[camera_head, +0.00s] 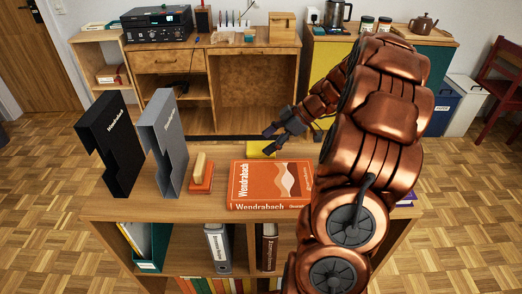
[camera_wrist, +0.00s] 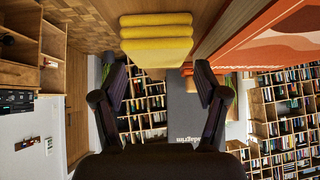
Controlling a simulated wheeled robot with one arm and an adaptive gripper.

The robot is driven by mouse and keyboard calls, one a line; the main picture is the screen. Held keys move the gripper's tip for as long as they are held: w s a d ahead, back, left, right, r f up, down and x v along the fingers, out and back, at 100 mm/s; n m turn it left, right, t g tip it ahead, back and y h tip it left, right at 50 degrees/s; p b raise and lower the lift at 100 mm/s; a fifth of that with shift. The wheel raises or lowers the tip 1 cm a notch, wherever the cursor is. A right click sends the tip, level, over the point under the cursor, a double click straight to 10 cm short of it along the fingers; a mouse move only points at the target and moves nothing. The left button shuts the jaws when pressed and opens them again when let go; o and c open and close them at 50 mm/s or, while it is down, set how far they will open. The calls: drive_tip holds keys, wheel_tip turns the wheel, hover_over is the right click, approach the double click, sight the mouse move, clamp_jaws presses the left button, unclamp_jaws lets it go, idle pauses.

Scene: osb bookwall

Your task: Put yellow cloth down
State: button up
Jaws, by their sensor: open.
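The yellow cloth (camera_head: 258,148) is a folded stack on the wooden top of the low bookcase (camera_head: 218,200), behind the orange Wendrabach book (camera_head: 265,184). In the wrist view the cloth (camera_wrist: 157,38) shows its folded layers at the top centre, against the wood. My gripper (camera_head: 272,141) is at the cloth, partly in front of it in the head view. In the wrist view my gripper (camera_wrist: 161,82) is open, its two fingers spread wide with nothing between them. The cloth lies just beyond the fingertips and appears apart from them.
A black magazine file (camera_head: 111,145) and a grey one (camera_head: 166,145) stand at the left of the top. An orange block with a wooden handle (camera_head: 201,172) sits between them and the book. My arm hides the right part of the top.

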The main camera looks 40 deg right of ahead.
sight(256, 147)
drive_tip(key=x, duration=0.2)
drive_tip(key=p+x, duration=0.1)
drive_tip(key=x, duration=0.1)
drive_tip(key=shift+w+a+r, duration=0.2)
drive_tip(key=shift+r, duration=0.1)
drive_tip(key=shift+w+a+f, duration=0.15)
drive_tip(key=shift+w+f, duration=0.05)
drive_tip(key=shift+f, duration=0.1)
drive_tip(key=c, duration=0.9)
